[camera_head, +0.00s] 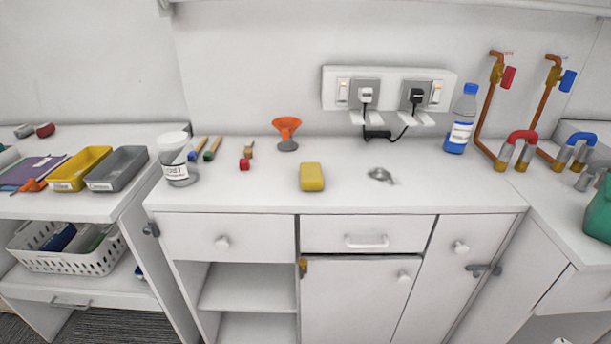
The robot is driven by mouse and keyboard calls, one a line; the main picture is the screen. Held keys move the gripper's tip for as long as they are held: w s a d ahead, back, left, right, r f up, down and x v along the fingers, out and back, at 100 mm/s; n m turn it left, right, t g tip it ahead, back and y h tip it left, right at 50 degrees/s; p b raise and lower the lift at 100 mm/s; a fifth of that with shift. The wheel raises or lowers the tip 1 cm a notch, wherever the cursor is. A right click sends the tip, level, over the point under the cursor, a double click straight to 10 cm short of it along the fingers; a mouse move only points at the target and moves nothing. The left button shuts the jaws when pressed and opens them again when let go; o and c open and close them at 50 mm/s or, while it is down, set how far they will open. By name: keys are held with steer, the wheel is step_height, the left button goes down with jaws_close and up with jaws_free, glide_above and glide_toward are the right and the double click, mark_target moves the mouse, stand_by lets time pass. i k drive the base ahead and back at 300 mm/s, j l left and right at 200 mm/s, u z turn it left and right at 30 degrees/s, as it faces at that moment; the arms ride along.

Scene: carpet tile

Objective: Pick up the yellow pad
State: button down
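The yellow pad (311,177) lies flat on the white counter (345,196), near the middle of the camera_head view. It is a rounded block, a little behind the counter's front edge. Nothing covers it and nothing touches its sides. My gripper is not in view, so I cannot see whether it is open or shut.
A bottle (461,121) and copper pipes stand farther right. The counter around the pad is clear.

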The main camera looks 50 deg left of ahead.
mark_target(311, 177)
steer(key=u, duration=2.2)
